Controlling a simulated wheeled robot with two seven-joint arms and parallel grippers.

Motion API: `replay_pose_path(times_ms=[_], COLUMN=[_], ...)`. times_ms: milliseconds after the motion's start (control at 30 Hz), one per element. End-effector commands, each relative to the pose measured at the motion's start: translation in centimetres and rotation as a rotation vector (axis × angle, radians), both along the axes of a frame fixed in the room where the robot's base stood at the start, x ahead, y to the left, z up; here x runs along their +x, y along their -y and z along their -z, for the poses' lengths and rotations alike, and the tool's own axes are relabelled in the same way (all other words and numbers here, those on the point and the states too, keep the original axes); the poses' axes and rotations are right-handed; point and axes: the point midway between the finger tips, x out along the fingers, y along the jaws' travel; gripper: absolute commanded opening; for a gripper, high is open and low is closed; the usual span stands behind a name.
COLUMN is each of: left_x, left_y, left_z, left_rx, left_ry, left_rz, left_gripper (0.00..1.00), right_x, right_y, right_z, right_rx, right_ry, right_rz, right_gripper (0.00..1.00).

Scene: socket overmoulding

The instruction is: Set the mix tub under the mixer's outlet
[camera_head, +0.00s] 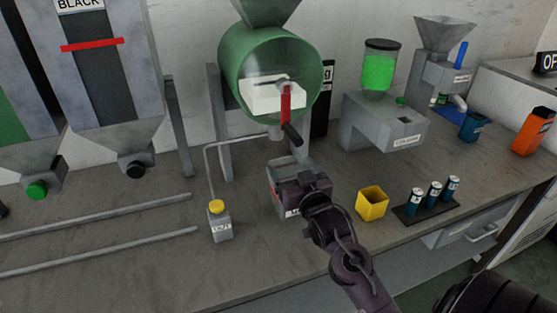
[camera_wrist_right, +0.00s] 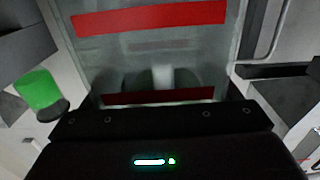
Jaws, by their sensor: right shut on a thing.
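The mix tub (camera_head: 272,187) is a grey open-topped box with red on its front. It stands upright on the bench, or just over it, below the mixer's outlet (camera_head: 275,132). My right gripper (camera_head: 303,188) is shut on the tub's near side and hides part of it. In the right wrist view the tub (camera_wrist_right: 150,55) fills the middle, with a red band across it. The mixer (camera_head: 235,65) is a green drum with a clear window and a red lever (camera_head: 286,100). I cannot tell whether the tub is exactly centred. My left gripper is not in view.
A yellow cup (camera_head: 372,204) and a dark rack (camera_head: 425,211) with blue cylinders stand to the right. A small yellow-capped box (camera_head: 219,222), joined to a bent pipe, stands left of the tub. A grey colour dispenser (camera_head: 385,125) is behind. Rails (camera_head: 100,220) run along the left bench.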

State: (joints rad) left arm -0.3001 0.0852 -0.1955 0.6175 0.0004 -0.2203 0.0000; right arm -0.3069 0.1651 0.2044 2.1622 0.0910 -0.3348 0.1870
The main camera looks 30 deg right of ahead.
Motion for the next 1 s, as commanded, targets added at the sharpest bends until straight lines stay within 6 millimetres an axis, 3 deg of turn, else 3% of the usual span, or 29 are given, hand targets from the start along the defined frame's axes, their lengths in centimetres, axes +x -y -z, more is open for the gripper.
replay_pose_path(times_ms=[200, 400, 533, 800, 1000], left_x=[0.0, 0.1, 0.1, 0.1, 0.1], left_y=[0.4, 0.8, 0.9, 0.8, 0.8], left_z=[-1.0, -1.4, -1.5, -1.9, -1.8], left_rx=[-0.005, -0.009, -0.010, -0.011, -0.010], left_ry=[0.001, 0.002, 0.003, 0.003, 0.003], left_rz=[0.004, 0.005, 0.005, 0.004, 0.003], left_gripper=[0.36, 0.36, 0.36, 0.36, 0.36], right_x=[5.9, 9.1, 9.6, 9.6, 9.6], right_y=[1.4, 2.1, 2.3, 2.2, 2.2], right_z=[-0.3, -0.1, 0.3, 3.5, 3.6], right_rx=[0.000, 0.000, 0.000, 0.000, 0.000], right_ry=[0.003, 0.002, -0.001, -0.001, 0.000], right_rz=[0.001, 0.000, -0.001, -0.001, -0.001], right_gripper=[0.43, 0.43, 0.43, 0.43, 0.43])
